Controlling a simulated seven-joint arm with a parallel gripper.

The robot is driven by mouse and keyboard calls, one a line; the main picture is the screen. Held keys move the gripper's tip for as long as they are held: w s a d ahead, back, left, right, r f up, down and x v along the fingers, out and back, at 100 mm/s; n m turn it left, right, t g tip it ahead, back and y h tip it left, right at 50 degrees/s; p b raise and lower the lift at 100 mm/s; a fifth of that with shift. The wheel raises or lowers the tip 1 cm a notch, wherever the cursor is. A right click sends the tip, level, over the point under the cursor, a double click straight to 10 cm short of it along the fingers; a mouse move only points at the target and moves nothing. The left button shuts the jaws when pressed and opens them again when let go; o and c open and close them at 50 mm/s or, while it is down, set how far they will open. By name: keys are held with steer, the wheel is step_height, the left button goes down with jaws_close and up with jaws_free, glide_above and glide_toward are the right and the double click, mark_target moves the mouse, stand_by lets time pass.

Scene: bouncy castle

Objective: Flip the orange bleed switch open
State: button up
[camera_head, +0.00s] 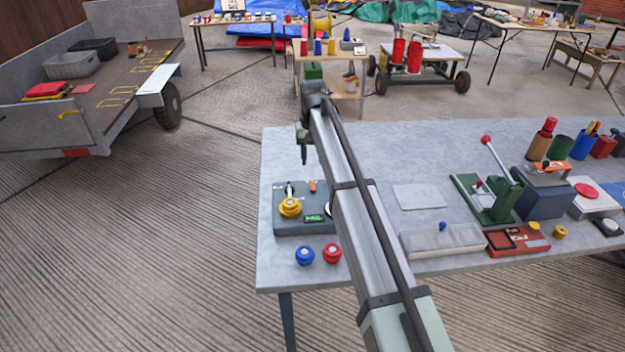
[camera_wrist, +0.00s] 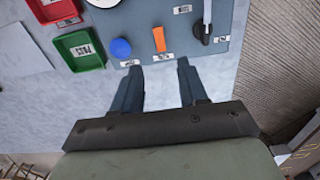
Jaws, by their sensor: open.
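The orange bleed switch (camera_head: 312,186) is a small upright bar near the far edge of a grey-blue panel (camera_head: 285,226) on the table. In the wrist view the switch (camera_wrist: 159,39) lies just beyond my fingertips, roughly centred between them. My gripper (camera_head: 304,160) points down above the table by the panel's far edge. In the wrist view its two fingers (camera_wrist: 159,66) are apart with nothing between them. I see no contact with the switch; the height gap is hard to judge.
Close to the switch are a blue button (camera_wrist: 120,47) and a black lever with a pale handle (camera_wrist: 205,30). Green (camera_wrist: 80,48) and red (camera_wrist: 53,8) trays sit beside the panel. A yellow knob (camera_head: 290,207) stands on the panel. Blue (camera_head: 305,256) and red (camera_head: 332,254) knobs stand before it.

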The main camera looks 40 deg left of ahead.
mark_target(313, 185)
step_height(313, 185, down, 9)
steer(key=shift+f, duration=0.15)
stand_by(0.4)
jaws_close()
stand_by(0.3)
